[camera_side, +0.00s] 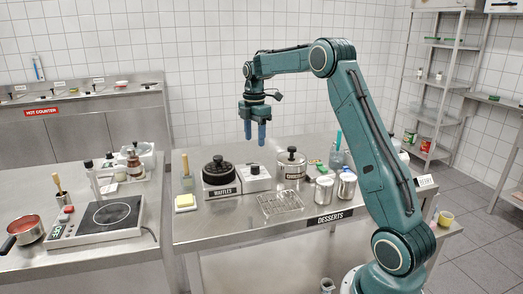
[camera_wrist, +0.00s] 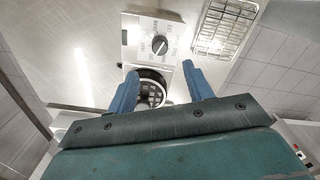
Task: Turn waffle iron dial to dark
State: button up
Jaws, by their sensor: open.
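The waffle iron (camera_side: 221,191) stands on the steel table, with a black round top and a "WAFFLES" label. Its white control box (camera_side: 255,184) is attached at the right and carries a small black dial (camera_side: 254,169). In the wrist view the dial (camera_wrist: 159,45) sits on the white panel (camera_wrist: 150,27) with small marks around it, too small to read. A light line crosses the knob; I cannot tell its setting. My gripper (camera_side: 255,141) is open and empty, fingers down, above the control box and apart from it. In the wrist view my gripper (camera_wrist: 160,68) straddles the area just below the dial.
A wire rack (camera_side: 280,205) lies in front of the control box. A steel canister (camera_side: 291,167) and two smaller jars (camera_side: 324,190) stand to the right. A yellow block (camera_side: 185,202) is at the left. A hot plate (camera_side: 105,217) stands on the left counter.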

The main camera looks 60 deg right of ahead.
aim_at(255, 165)
notch_tip(255, 165, down, 10)
jog(key=shift+f, duration=0.1)
dwell(0.4)
jog(key=c, duration=1)
jog(key=shift+o, duration=0.2)
